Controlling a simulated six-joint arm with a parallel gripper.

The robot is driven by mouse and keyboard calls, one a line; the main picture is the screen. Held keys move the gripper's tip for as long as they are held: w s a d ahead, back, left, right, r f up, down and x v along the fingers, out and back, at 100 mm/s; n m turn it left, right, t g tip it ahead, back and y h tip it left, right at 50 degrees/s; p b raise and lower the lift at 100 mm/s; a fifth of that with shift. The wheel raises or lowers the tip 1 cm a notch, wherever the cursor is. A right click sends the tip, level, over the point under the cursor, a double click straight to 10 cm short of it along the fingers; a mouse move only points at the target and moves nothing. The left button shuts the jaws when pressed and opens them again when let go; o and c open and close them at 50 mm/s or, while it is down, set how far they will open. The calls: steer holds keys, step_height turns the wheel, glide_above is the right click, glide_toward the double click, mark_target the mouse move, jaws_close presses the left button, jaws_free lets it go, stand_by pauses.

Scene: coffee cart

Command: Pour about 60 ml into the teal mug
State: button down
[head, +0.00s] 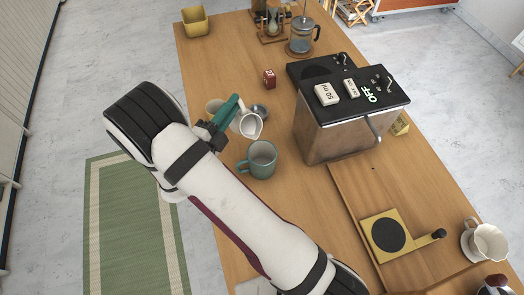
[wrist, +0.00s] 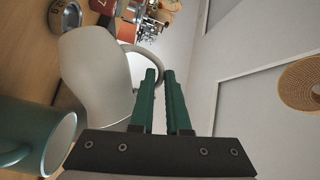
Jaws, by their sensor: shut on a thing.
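The white pitcher (head: 250,126) is at my gripper (head: 229,110), which is shut on its handle (wrist: 150,54). In the head view its open top shows and its spout side faces the teal mug. In the wrist view the pitcher body (wrist: 93,85) is just left of the green fingers (wrist: 160,90). Its contents cannot be made out. The teal mug (head: 262,160) stands upright on the table just in front of the pitcher, its handle toward the left; it also shows in the wrist view (wrist: 50,143). No stream of liquid shows.
A boxy machine (head: 335,130) with an OFF display stands right of the mug. A red timer cube (head: 270,78) is farther back.

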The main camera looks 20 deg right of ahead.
mark_target(241, 115)
steer(key=shift+s+d+r+m+h, duration=0.15)
steer(key=shift+s+r+m+h, duration=0.4)
steer(key=shift+m, duration=0.45)
steer(key=shift+s+r+m+t, duration=0.15)
steer(key=shift+s+m+t, duration=0.1)
steer(key=shift+m+t, duration=0.05)
steer(key=shift+s+d+r+m+h, duration=0.15)
steer(key=shift+s+r+m+h, duration=0.2)
steer(key=shift+m, duration=0.35)
stand_by(0.8)
steer(key=shift+s+d+f+m+h, duration=0.2)
steer(key=shift+s+m, duration=0.15)
steer(key=shift+s, duration=0.15)
steer(key=shift+s+d+f+m+h, duration=0.1)
steer(key=shift+s+f+m+h, duration=0.1)
steer(key=shift+s+m, duration=0.25)
steer(key=w+n, duration=0.1)
steer(key=w+a+n+y, duration=0.1)
steer(key=n, duration=0.1)
steer(key=shift+w+r+y, duration=0.1)
steer(key=shift+w+y, duration=0.2)
steer(key=w+f+n, duration=0.1)
steer(key=w+f+n+y, duration=0.1)
steer(key=n, duration=0.1)
steer(key=w+f+n+g+y, duration=0.1)
steer(key=shift+a, duration=0.35)
stand_by(1.2)
